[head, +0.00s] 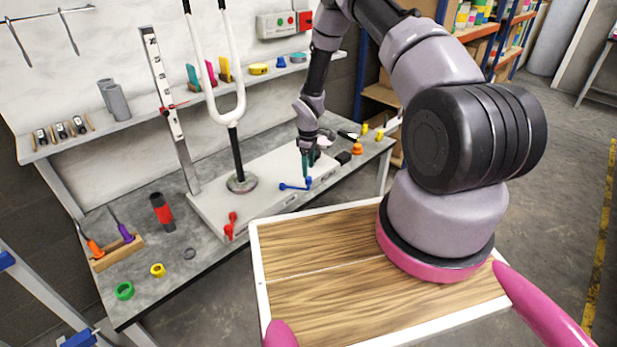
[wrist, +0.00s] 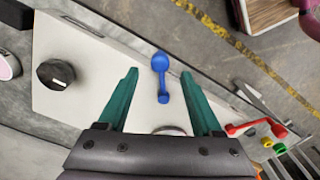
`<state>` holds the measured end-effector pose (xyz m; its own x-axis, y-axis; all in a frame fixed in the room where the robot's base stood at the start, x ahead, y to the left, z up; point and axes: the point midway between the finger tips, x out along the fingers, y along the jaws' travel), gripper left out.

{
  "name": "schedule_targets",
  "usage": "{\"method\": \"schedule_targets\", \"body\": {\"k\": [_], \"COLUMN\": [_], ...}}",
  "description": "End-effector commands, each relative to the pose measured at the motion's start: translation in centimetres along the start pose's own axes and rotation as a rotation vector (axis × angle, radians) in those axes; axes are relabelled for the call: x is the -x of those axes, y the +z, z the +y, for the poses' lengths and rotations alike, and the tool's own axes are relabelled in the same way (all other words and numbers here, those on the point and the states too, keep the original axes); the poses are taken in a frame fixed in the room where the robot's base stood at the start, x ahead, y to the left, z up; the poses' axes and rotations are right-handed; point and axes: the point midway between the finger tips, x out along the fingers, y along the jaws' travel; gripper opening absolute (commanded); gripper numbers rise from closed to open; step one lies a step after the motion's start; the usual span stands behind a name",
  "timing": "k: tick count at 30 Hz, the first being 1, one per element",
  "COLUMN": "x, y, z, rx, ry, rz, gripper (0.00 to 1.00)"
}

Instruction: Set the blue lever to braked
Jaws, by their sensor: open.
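The blue lever (head: 294,186) is mounted at the front edge of the white base plate (head: 262,204) on the workbench. In the wrist view the blue lever (wrist: 161,78) has a round hub at the top and a thin arm pointing down to a small knob. My gripper (head: 305,180) points down just beside the lever's right end in the head view. In the wrist view its green fingers (wrist: 162,88) are spread, with the lever between them in the picture. Whether a finger touches the lever cannot be told.
A red lever (head: 231,226) sits at the plate's left front. A white forked stand (head: 238,150) rises behind, with an upright ruler (head: 172,110) left of it. A black knob (wrist: 56,73) is on the plate. Tools, rings and a red-black cylinder (head: 162,212) occupy the bench's left.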

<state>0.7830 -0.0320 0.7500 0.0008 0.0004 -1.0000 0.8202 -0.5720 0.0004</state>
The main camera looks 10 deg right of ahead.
Motion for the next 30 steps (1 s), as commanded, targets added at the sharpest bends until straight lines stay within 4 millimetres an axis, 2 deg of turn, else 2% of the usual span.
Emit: {"method": "schedule_targets", "body": {"k": [3,9,20,23,25,26,30], "x": [-2.3,-4.4,-4.9,-4.9,-4.9,-4.9,-4.9], "y": [0.1,0.0,0.0,0.0,0.0,0.0,0.0], "z": [-0.1,0.1,0.0,0.0,0.0,0.0,0.1], "rx": [-0.002,-0.003,-0.002,-0.002,-0.002,-0.002,-0.002], "ry": [-0.002,0.000,0.001,0.001,0.001,0.001,0.001], "rz": [-0.002,-0.001,0.000,0.000,0.000,0.000,0.000], "gripper": [0.67,0.67,0.67,0.32,0.05,0.00,0.00]}}
